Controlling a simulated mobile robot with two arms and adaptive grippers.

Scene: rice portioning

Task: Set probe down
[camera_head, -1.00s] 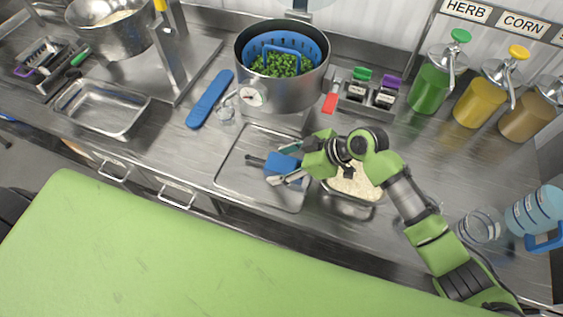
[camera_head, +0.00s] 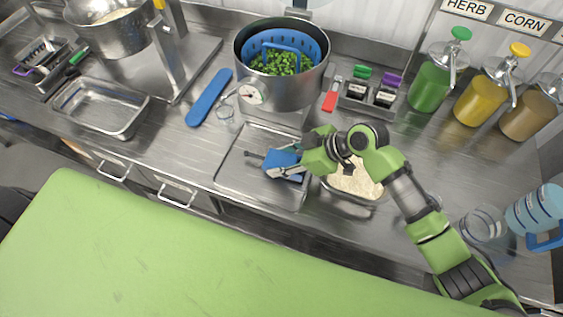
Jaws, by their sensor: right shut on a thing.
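The probe (camera_head: 281,160) is a blue block with a thin dark stem pointing left. It is at the middle of the view, over a shallow steel tray (camera_head: 236,187). My right gripper (camera_head: 283,170) reaches in from the right and is shut on the probe. I cannot tell whether the probe touches the tray. The gripper fingers cover part of the probe. My left gripper is not in view.
A pan of rice (camera_head: 356,184) lies just right of the tray, partly under my right arm. A pot (camera_head: 285,88) with greens stands behind. A blue spatula-like tool (camera_head: 209,98) lies to the left. Dispensers (camera_head: 480,100) and a jug (camera_head: 538,208) stand right.

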